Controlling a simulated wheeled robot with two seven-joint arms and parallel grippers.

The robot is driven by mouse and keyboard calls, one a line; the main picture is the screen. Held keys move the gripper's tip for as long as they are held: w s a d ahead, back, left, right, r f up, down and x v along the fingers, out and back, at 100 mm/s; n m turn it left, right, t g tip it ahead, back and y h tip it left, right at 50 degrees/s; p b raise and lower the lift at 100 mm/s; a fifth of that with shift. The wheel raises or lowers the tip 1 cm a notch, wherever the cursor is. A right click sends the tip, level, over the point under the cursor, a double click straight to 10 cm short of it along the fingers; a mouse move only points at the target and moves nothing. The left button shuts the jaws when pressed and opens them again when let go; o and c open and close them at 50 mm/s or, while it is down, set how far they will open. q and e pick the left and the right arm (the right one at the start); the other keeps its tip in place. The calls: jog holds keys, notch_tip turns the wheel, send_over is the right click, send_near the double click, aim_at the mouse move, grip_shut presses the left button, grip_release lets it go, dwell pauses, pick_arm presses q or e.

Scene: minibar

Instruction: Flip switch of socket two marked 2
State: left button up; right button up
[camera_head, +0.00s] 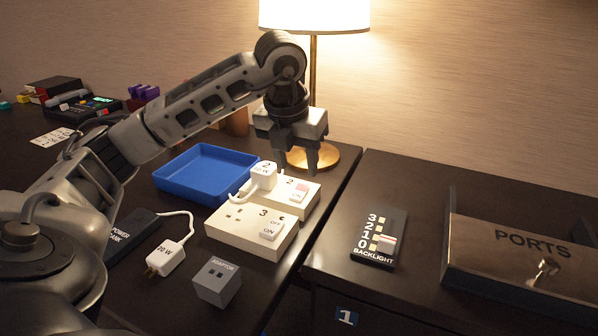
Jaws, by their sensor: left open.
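Socket two (309,200), a white block marked 2, stands on the dark cabinet near its right edge. A white plug (263,175) marked 2 sits in its left part, with a white cable. Its switch (299,192) is at the right, with a reddish patch showing at its far part and lettering at its near part. My left gripper (298,163) points down just above and behind this switch, jaws open and empty. I cannot tell whether a fingertip touches the switch. Socket three (238,231), with its own switch (271,229), adjoins in front. My right gripper is out of view.
A blue tray (201,195) lies left of the sockets. A lamp (332,158) stands behind. A power bank (131,233), a 20 W charger (165,258) and a grey adaptor (217,283) lie in front. A backlight panel (378,250) and ports box (522,290) are right, across a gap.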

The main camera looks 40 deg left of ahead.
pick_arm(q)
jog(key=p+v, duration=0.2)
jog(key=v, duration=0.8)
jog(key=shift+r+p, duration=0.2)
jog(key=shift+p, duration=0.2)
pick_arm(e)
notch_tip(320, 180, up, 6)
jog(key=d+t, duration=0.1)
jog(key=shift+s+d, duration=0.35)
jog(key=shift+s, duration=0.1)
pick_arm(q)
jog(key=shift+s+d, duration=0.1)
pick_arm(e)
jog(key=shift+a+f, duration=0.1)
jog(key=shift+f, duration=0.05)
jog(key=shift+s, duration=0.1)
